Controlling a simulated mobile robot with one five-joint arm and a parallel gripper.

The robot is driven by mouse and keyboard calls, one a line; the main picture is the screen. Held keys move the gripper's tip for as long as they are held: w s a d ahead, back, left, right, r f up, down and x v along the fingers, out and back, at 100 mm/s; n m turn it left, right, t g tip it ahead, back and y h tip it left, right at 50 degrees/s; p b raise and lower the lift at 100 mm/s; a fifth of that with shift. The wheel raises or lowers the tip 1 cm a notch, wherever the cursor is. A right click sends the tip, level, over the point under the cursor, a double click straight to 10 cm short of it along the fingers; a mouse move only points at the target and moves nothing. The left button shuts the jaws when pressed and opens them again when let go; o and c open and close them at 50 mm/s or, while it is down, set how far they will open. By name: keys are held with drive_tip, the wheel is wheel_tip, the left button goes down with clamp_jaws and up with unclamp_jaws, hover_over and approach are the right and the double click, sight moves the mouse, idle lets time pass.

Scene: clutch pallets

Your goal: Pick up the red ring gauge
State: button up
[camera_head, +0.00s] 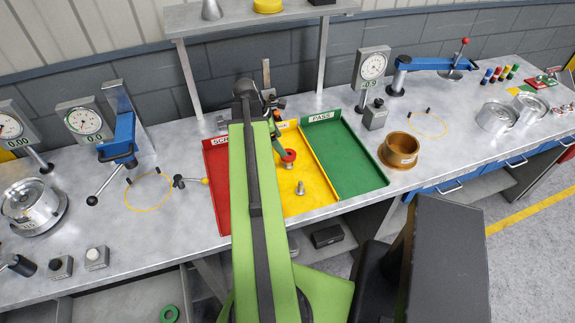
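The red ring gauge (289,155) shows in the yellow middle compartment (318,182) of the three-part sorting tray, just right of my green arm. Part of it may be hidden by the arm. My gripper (272,108) is at the far end of the arm, above the back of the tray and behind the ring in the picture. Its fingers are small and partly hidden, so I cannot tell whether they are open or shut. I see no clear contact between it and the ring.
Metal pieces (300,188) stand near the ring. The green PASS compartment (345,160) is empty. A bronze ring (399,150) and a dial gauge (371,68) stand to the right. A shelf (240,18) overhangs the back. A green ring (169,314) lies below the bench.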

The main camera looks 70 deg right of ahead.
sight(290, 156)
drive_tip(key=b+x, duration=0.5)
drive_tip(key=x, duration=0.1)
drive_tip(key=shift+s+d+f, duration=0.1)
drive_tip(key=shift+s+f, duration=0.05)
drive_tip(key=shift+f, duration=0.1)
drive_tip(key=shift+r, duration=0.2)
drive_tip(key=shift+c, duration=0.2)
clamp_jaws()
drive_tip(key=shift+r+p, duration=0.1)
drive_tip(key=shift+p, duration=0.2)
